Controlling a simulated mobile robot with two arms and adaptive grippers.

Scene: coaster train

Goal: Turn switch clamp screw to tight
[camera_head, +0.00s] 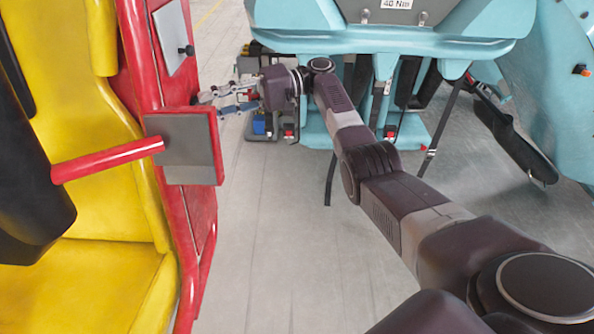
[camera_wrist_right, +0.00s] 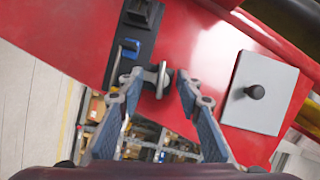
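My right gripper (camera_head: 203,98) reaches in from the right to the side of the red panel (camera_head: 138,70) in the head view. In the right wrist view the gripper (camera_wrist_right: 158,82) is open, its two blue-grey fingers apart. A small metal screw-like part with a flat head (camera_wrist_right: 160,80) sits on the red panel between the fingertips; it looks like the clamp screw. I cannot tell whether the fingers touch it. A black switch plate with a blue lever (camera_wrist_right: 128,50) lies just left of it. The screw is not discernible in the head view. My left gripper is not in view.
A grey plate with a black knob (camera_wrist_right: 256,92) is right of the gripper. In the head view a grey box (camera_head: 190,145) and a red bar (camera_head: 107,160) project below the hand, by the yellow seat (camera_head: 100,210). Teal seats (camera_head: 400,38) stand behind; the floor (camera_head: 285,240) between is clear.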

